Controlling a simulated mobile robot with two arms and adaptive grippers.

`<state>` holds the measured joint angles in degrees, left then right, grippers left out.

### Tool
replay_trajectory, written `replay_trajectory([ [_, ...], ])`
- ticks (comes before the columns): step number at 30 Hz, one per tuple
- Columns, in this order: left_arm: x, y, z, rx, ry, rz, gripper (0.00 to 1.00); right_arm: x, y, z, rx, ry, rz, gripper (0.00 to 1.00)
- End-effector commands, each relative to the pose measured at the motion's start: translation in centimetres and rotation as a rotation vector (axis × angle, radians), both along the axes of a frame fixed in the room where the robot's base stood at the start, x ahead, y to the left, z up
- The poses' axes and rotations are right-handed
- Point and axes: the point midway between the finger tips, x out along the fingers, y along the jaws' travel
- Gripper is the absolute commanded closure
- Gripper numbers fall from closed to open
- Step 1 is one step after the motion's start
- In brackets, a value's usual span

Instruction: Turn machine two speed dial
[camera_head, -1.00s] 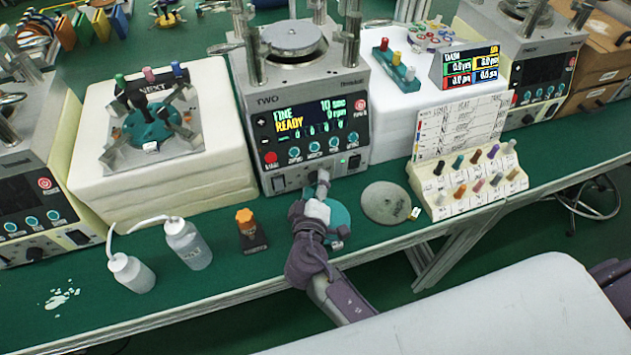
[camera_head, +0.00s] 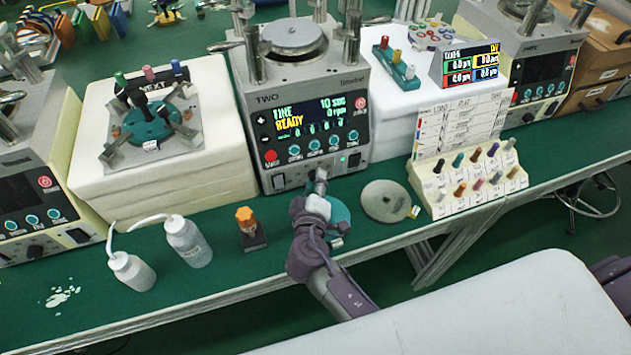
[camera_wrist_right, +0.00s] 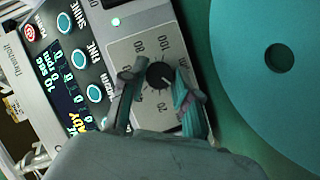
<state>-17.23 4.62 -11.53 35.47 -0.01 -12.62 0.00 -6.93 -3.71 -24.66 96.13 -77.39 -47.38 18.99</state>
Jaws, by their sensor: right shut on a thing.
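Machine two (camera_head: 266,99) stands at the middle of the bench, its screen showing TIME, READY, 10 sec and 0 rpm. My right gripper (camera_head: 320,180) is at the lower front panel of the machine and covers the dial there. In the right wrist view, the black speed dial (camera_wrist_right: 158,74) sits on a grey plate with printed numbers. The two fingers of my right gripper (camera_wrist_right: 156,80) stand on either side of the dial, shut on it. My left gripper is not in view.
A teal disc (camera_head: 341,214) lies beside my right wrist. A grey disc (camera_head: 386,201) lies right of it, before a rack of coloured pegs (camera_head: 440,204).

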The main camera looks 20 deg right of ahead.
Motion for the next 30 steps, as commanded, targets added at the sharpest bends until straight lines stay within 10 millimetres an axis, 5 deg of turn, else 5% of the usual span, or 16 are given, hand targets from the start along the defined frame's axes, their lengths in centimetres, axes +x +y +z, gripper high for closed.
replay_trajectory([
  [14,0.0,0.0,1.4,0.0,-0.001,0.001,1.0,0.0,-0.2,0.5,0.32,0.009,-0.003,1.0],
  [30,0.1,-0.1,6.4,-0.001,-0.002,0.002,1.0,0.0,-0.6,1.0,0.828,0.028,-0.001,1.0],
])
